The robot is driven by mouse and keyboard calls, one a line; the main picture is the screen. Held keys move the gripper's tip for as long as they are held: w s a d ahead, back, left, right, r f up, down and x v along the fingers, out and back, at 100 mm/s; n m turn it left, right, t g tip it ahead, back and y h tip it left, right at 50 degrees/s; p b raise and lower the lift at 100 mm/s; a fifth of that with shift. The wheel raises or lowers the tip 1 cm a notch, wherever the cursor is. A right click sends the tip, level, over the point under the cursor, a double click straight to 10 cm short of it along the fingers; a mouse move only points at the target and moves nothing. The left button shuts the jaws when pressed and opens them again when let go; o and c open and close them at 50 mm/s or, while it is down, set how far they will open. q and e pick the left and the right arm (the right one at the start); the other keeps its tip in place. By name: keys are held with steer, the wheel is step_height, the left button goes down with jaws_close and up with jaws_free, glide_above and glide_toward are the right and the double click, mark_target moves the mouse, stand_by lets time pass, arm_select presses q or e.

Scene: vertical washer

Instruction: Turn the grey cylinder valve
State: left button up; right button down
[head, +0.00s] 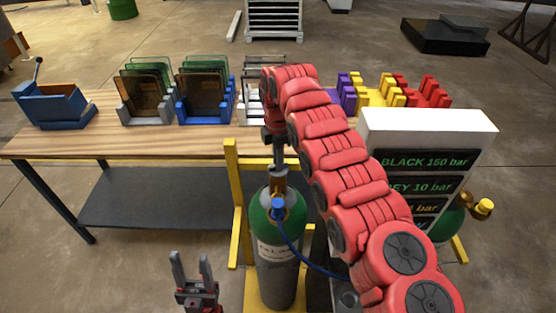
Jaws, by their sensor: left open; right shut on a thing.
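A gas cylinder (275,250) with a grey body and green shoulder stands upright in front of the table. A brass-coloured valve (279,181) is on its top, with a blue fitting and a blue hose on its near side. My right gripper (278,162) comes down from above and is shut on the top of this valve. The red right arm covers much of the area to the right. My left gripper (193,268) is open and empty, pointing up, low in the view to the left of the cylinder.
A yellow frame (232,205) holds the cylinder. A white sign box (425,128) with pressure labels stands to the right, near another green cylinder (447,222). The wooden table (75,142) behind carries a blue bin (55,107) and several coloured racks.

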steer(key=n, duration=0.4)
steer(key=shift+w+r+n, duration=0.1)
steer(key=shift+n, duration=0.2)
stand_by(0.3)
steer(key=c, duration=0.9)
jaws_free()
